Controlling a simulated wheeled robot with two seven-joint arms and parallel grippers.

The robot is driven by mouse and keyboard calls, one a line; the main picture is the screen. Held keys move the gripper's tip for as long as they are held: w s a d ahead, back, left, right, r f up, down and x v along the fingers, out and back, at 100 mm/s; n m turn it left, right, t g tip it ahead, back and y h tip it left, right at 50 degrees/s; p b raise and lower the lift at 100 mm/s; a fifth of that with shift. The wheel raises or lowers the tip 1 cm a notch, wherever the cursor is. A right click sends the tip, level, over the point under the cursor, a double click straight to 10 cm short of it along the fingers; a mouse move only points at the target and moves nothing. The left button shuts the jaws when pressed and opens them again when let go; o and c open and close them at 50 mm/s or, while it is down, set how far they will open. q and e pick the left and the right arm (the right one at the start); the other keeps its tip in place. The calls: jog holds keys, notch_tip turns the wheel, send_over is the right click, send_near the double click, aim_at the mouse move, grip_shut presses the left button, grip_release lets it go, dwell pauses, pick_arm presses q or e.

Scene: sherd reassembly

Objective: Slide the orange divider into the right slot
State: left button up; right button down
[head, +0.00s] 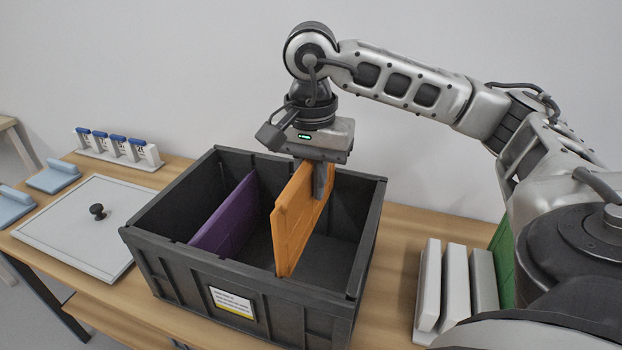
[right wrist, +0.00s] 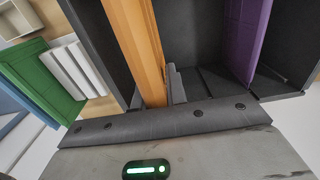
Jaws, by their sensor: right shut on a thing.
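The orange divider (head: 296,222) stands upright in my right gripper (head: 320,180), which is shut on its top edge. Its lower part is inside the black crate (head: 230,262), right of the middle, and its top rises above the rim. I cannot tell whether its edges sit in a slot. A purple divider (head: 228,215) stands in the crate to the left, apart from the orange one. In the right wrist view the orange divider (right wrist: 136,45) runs up from the jaws, with the purple divider (right wrist: 246,40) to its right. My left gripper is not in view.
A grey lid (head: 75,225) with a black knob lies left of the crate. Blue pieces (head: 52,176) and a rack of white and blue items (head: 118,148) are behind it. White blocks (head: 455,285) and a green panel (head: 503,262) stand right of the crate.

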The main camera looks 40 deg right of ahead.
aim_at(311, 230)
jog(key=shift+f+b, duration=0.3)
jog(key=shift+f, duration=0.15)
jog(key=shift+f+b, duration=0.3)
jog(key=shift+f, duration=0.05)
jog(key=shift+f+b, duration=0.6)
jog(key=shift+f, duration=0.05)
jog(key=shift+f+b, duration=0.3)
jog(key=shift+f, duration=0.05)
jog(key=shift+f+b, duration=0.6)
jog(key=shift+f, duration=0.05)
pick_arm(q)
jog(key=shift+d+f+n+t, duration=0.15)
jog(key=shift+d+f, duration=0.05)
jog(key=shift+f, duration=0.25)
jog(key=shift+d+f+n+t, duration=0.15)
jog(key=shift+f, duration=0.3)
pick_arm(e)
jog(key=shift+f, duration=0.3)
pick_arm(q)
jog(key=shift+b, duration=0.3)
